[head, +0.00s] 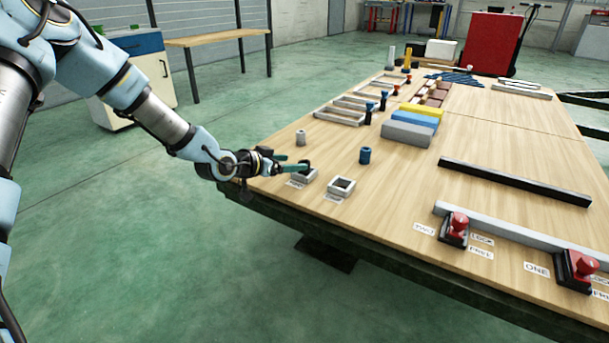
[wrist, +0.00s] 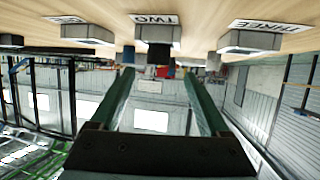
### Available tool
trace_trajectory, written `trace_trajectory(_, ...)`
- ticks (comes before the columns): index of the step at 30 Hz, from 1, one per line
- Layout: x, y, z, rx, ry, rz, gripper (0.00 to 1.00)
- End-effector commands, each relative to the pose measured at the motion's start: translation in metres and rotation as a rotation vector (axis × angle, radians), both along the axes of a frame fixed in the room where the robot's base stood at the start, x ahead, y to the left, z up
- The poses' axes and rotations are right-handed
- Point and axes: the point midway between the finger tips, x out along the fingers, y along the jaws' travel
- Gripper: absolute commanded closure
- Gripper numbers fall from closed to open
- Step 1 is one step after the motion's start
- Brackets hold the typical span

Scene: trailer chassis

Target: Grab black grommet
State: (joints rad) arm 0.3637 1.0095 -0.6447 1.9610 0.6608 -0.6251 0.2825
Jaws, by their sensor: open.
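The black grommet (head: 305,164) stands in a small grey square holder (head: 300,178) near the table's left edge. In the wrist view, which is upside down, the grommet (wrist: 158,56) shows at the holder labelled TWO (wrist: 157,34). My gripper (head: 293,165) reaches in low from the left, its green fingers pointing at the grommet. In the wrist view my gripper (wrist: 158,74) is open, with the grommet between the fingertips in the picture. I see no contact; the fingers partly hide the holder in the head view.
An empty grey holder (head: 341,187) stands just right of it. A blue grommet (head: 365,155) and a whitish grommet (head: 300,137) stand nearby on the wooden table (head: 400,190). Grey, blue and yellow blocks lie farther back. Red-knobbed clamps (head: 457,228) sit at the front right.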

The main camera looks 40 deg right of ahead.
Motion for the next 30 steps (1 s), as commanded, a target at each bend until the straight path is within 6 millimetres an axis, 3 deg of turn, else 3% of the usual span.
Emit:
trace_trajectory(8,0.0,-0.021,-0.013,0.001,0.0,0.0,0.21)
trace_trajectory(16,-0.001,-0.054,-0.03,0.002,0.001,0.0,0.21)
trace_trajectory(25,0.001,-0.059,-0.03,0.002,0.001,0.001,0.21)
trace_trajectory(30,0.0,-0.059,-0.03,0.002,0.001,0.001,0.38)
